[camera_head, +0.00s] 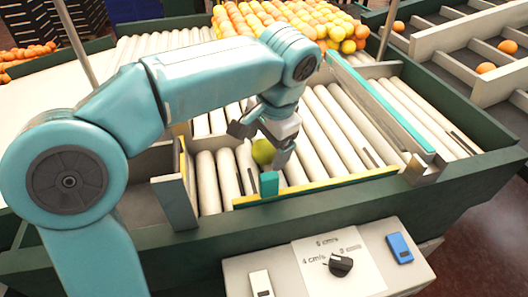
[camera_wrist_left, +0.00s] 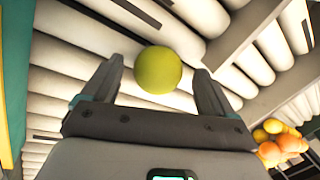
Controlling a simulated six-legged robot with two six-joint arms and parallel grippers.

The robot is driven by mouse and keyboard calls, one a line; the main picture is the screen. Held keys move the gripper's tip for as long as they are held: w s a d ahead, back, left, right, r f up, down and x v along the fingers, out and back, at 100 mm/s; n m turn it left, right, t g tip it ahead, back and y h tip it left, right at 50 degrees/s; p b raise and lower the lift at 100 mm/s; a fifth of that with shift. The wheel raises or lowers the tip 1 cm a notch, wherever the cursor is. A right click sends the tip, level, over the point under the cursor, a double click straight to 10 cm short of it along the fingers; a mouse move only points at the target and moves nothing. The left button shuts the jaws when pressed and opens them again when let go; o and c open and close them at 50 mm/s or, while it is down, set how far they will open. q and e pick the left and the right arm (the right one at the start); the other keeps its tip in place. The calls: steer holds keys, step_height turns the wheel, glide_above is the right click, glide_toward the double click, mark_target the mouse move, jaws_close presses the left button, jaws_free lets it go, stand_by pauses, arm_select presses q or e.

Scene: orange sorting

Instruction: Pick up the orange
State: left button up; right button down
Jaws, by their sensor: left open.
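A yellow-green orange (camera_head: 263,151) lies on the white rollers near the front edge of the conveyor. It also shows in the left wrist view (camera_wrist_left: 158,70), just beyond and between the fingertips. My left gripper (camera_head: 262,138) reaches down over the rollers from above, with its fingers on either side of the fruit. In the left wrist view the left gripper (camera_wrist_left: 158,85) is open, and I see gaps between its fingers and the fruit. Part of the fruit is hidden by the gripper in the head view. My right gripper is not in view.
A heap of oranges (camera_head: 290,22) lies at the back of the conveyor. A low yellow strip (camera_head: 320,188) and a teal-topped rail (camera_head: 385,105) border the rollers. A control box (camera_head: 330,265) stands in front. Sorting trays (camera_head: 460,50) with several oranges are at the right.

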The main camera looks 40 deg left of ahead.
mark_target(266, 143)
arm_select(q)
steer(key=shift+s+d+f, duration=0.1)
steer(key=shift+f, duration=0.15)
steer(key=c, duration=1.2)
steer(key=shift+o, duration=0.2)
steer(key=shift+r, duration=0.15)
steer(key=shift+r, duration=0.3)
steer(key=a+p+v, duration=0.2)
steer(key=p+v, duration=0.1)
steer(key=v, duration=0.6)
steer(key=w+a+r+p+v, duration=0.1)
steer(key=p+v, duration=0.3)
steer(key=v, duration=0.5)
steer(key=shift+a+r, duration=0.25)
steer(key=shift+a, duration=0.15)
